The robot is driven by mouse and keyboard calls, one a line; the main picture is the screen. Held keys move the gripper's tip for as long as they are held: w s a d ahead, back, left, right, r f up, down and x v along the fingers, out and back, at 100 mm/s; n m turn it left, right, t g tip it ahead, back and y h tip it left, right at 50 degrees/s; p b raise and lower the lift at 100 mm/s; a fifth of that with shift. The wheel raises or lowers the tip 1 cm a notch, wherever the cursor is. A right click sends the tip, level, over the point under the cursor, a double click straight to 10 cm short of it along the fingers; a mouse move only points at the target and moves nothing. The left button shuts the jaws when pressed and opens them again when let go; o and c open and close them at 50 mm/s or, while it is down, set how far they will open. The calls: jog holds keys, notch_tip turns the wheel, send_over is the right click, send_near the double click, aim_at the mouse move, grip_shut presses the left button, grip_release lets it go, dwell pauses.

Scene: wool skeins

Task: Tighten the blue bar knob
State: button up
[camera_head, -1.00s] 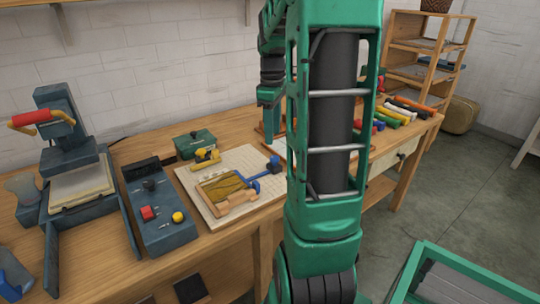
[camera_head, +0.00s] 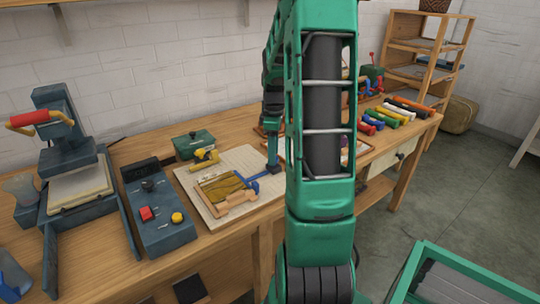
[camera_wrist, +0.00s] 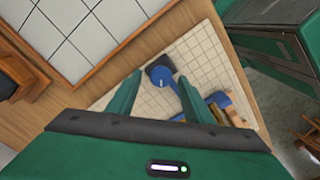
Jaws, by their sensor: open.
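The blue bar clamp (camera_head: 260,176) lies on a pale gridded mat (camera_head: 190,190), at the right side of a wooden piece (camera_head: 228,192). In the wrist view its round blue knob (camera_wrist: 161,72) sits against a dark block, with the blue bar (camera_wrist: 188,98) running down to the right. My gripper (camera_wrist: 160,82) is open, its two green fingers apart on either side of the knob in that view. I cannot tell the height left between fingertips and knob. In the head view my gripper (camera_head: 272,158) is over the knob end and hides part of it.
A yellow clamp (camera_head: 206,157) and a green box (camera_head: 194,144) are behind the wooden piece. A control box with red and yellow knobs (camera_head: 160,215) and a press (camera_head: 70,150) stand left. Several coloured skeins (camera_head: 395,115) lie on the right.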

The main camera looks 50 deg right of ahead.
jog(key=shift+f, duration=0.45)
jog(key=shift+c, duration=0.3)
